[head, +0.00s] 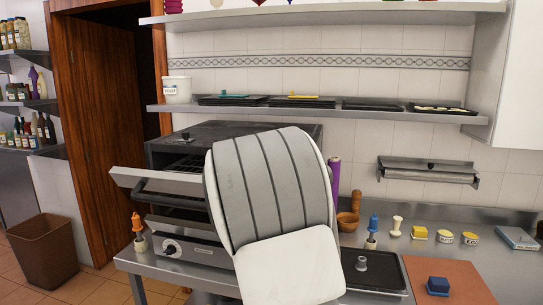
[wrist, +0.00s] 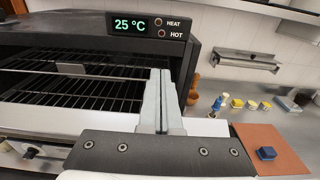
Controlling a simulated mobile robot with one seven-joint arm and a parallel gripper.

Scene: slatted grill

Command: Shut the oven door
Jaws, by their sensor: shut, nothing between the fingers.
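The dark oven (head: 190,133) stands on a steel counter, partly hidden by my arm. Its door (head: 160,180) is open and juts out from the front, with a dark bar below it. In the wrist view the oven (wrist: 85,22) shows an open front with wire racks inside and a display reading 25 °C. A pale strip below the racks looks like part of the lowered door (wrist: 60,117). My gripper (wrist: 160,75) is shut and empty in front of the opening, towards its right side. Whether it touches the door is unclear. In the head view my arm hides the gripper.
A shelf with trays (head: 320,109) runs above the oven. A brown bin (head: 43,250) stands at the left.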

